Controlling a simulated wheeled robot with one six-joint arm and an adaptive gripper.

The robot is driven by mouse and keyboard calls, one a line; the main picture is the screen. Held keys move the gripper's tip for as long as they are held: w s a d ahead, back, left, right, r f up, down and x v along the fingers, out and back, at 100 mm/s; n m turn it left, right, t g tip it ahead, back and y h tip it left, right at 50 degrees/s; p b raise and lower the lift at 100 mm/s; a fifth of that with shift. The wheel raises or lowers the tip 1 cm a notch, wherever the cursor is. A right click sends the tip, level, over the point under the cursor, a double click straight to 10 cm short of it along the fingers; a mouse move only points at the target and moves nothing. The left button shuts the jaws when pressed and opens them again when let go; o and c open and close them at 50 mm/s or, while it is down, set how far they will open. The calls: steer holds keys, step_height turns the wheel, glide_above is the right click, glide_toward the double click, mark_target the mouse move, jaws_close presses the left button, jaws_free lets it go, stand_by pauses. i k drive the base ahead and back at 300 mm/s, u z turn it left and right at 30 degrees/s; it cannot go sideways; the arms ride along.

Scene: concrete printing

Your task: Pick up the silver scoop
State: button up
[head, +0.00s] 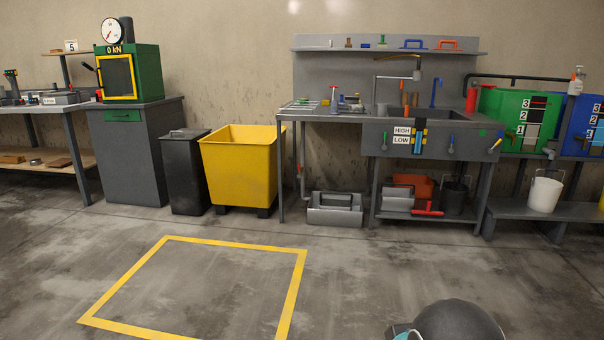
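I cannot make out the silver scoop for certain in the head view. Several small tools and items lie on the left part of the grey sink bench (330,117) against the back wall, too small to tell apart. My gripper is not in view. A dark rounded part at the bottom edge, right of the middle, looks like part of my own arm.
A yellow bin (238,165), dark waste bin (184,175) and green press (131,72) stand left of the bench. Grey crates (335,208) sit below it. A white bucket (545,192) stands at right. The floor inside the yellow outline (235,243) is clear.

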mark_target(352, 108)
steer(key=u, duration=0.1)
steer(key=i, duration=1.7)
steer(key=z, duration=0.25)
steer(key=i, duration=1.9)
steer(key=z, duration=0.45)
